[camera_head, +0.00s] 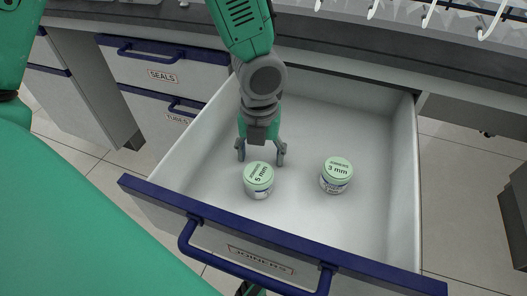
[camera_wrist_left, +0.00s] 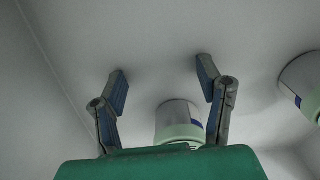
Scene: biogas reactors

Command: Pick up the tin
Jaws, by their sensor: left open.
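Two white tins with pale green lids stand upright in an open drawer. The tin marked 5 mm (camera_head: 258,180) is left of the tin marked 3 mm (camera_head: 336,175). My left gripper (camera_head: 261,154) is open and empty, right behind the 5 mm tin in the head view. In the wrist view its two fingers (camera_wrist_left: 162,85) are spread, with one tin (camera_wrist_left: 180,122) showing low between them, apart from both. The other tin (camera_wrist_left: 304,85) is at the right edge.
The drawer (camera_head: 381,210) has a white inside, a blue front edge and a blue handle (camera_head: 250,262). Its walls rise around the tins. Closed drawers marked SEALS (camera_head: 162,76) and TUBES are at the left. A dark worktop edge (camera_head: 350,68) runs behind.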

